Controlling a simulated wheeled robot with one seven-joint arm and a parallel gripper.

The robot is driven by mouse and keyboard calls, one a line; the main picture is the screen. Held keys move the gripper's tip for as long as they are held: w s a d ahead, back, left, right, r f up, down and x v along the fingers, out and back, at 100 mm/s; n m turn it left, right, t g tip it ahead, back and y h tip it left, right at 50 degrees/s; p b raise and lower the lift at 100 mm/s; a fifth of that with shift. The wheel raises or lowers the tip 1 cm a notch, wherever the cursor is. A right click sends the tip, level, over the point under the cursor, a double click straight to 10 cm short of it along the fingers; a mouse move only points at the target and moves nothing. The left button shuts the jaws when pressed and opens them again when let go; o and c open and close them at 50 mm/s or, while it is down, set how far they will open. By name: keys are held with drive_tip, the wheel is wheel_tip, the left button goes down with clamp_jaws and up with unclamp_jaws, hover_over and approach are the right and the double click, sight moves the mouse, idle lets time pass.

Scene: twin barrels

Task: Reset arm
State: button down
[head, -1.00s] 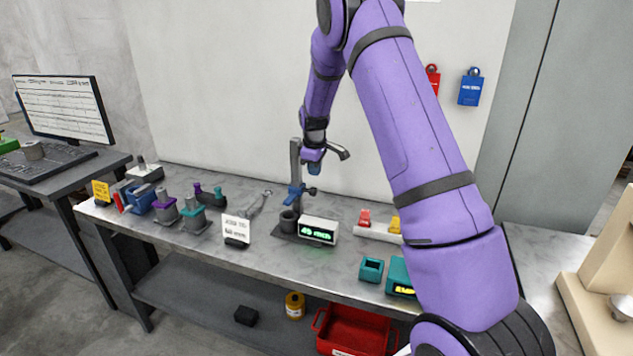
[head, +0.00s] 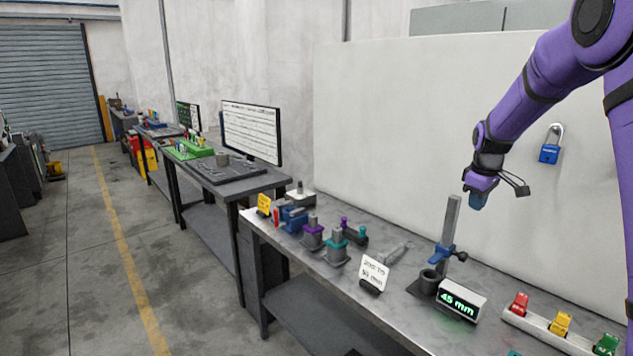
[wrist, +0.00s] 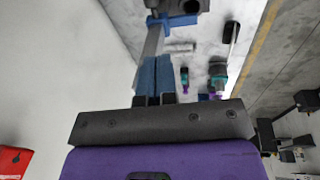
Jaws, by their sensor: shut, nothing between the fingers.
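My gripper (head: 477,201) hangs at the end of the purple arm, above the workbench and close to the upright post of the grey stand (head: 447,228). Its blue fingers (wrist: 155,76) are together and hold nothing. In the wrist view the stand's post and blue clamp (wrist: 178,20) lie beyond the fingertips. In the head view the blue clamp (head: 446,252) sits on the post, below my gripper. A display (head: 461,300) reading 45 mm stands by the stand's base.
The workbench (head: 330,275) carries teal and purple fixtures (head: 337,246), a white sign (head: 373,272) and a rack of coloured blocks (head: 560,324). A blue padlock (head: 550,145) hangs on the back panel. A second bench with a monitor (head: 250,131) stands beyond. The floor aisle (head: 95,255) at left is clear.

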drive_tip(key=s+a+r+m+t, duration=0.1)
drive_tip(key=s+a+r+m, duration=0.1)
drive_tip(key=s+a+r, duration=0.6)
drive_tip(key=s+a+r+m+t, duration=0.1)
drive_tip(key=s+r, duration=0.5)
drive_tip(key=s, duration=0.5)
drive_tip(key=s+a+m, duration=0.2)
drive_tip(key=s, duration=0.8)
drive_tip(key=s+a+m+t+y, duration=0.1)
drive_tip(key=s+a+m, duration=0.1)
drive_tip(key=s, duration=0.9)
drive_tip(key=shift+s+a+f, duration=0.2)
drive_tip(key=shift+a+f, duration=0.2)
drive_tip(key=shift+a, duration=0.45)
